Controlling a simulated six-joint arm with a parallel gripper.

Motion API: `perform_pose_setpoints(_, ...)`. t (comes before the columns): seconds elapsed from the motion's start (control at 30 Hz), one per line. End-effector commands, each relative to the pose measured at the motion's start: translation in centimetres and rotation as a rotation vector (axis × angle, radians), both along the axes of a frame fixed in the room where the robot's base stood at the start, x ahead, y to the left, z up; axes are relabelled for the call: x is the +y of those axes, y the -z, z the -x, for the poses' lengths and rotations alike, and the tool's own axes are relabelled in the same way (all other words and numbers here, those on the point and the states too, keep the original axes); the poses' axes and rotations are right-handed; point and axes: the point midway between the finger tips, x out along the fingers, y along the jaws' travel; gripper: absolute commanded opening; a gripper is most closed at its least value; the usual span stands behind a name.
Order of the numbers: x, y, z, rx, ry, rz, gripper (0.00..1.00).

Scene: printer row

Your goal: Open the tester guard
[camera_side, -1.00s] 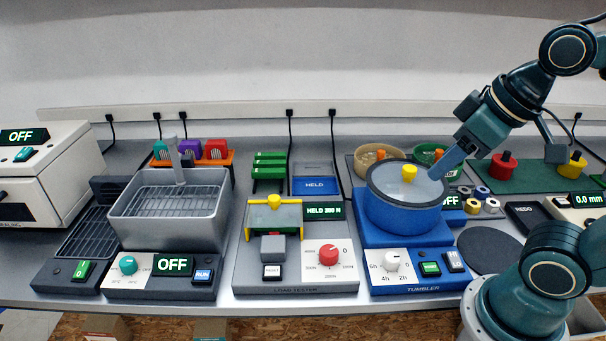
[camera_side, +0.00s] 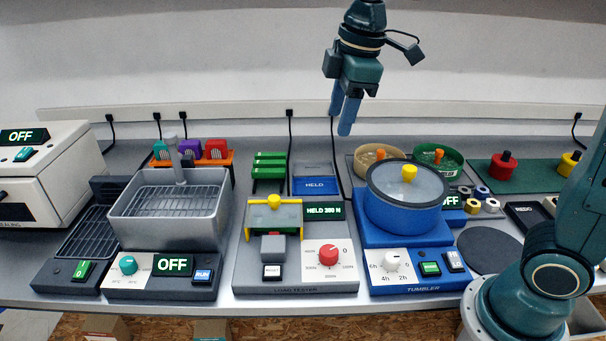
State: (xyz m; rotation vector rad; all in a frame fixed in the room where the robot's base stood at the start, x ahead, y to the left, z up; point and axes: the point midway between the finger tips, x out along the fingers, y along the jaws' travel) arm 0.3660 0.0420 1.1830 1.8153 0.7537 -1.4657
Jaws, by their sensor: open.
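The load tester (camera_side: 295,285) is a grey machine at the middle front of the bench. Its guard (camera_side: 259,217) is a yellowish see-through panel with a yellow knob (camera_side: 274,201) on top and yellow side posts, and it stands over the grey press block (camera_side: 272,247). The guard looks closed. The tester's display (camera_side: 324,211) appears to read HELD 350 N, with small digits. A red dial (camera_side: 328,255) sits at its right. My gripper (camera_side: 346,115) hangs empty and open, blue fingers down, well above the bench, behind and to the right of the tester.
The blue tumbler (camera_side: 400,205) with a yellow-knobbed lid stands right of the tester. A grey basket tank (camera_side: 170,210) stands left. Green parts (camera_side: 269,165) and a blue HELD tray (camera_side: 315,186) lie behind the tester. Air above the tester is clear.

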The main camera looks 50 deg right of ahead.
Motion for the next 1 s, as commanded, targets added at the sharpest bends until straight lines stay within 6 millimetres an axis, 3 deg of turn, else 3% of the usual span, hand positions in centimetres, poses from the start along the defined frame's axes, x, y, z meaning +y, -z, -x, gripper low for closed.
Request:
perform_pose_setpoints(0.3, 2.4, 2.6, -6.4, 0.091, -0.297, 0.052, 0.47)
perform_pose_setpoints(0.6, 4.6, 5.9, -11.1, 0.163, -0.552, 0.08, 0.47)
perform_pose_setpoints(1.0, 5.4, 7.3, -12.6, 0.187, -0.647, 0.087, 0.47)
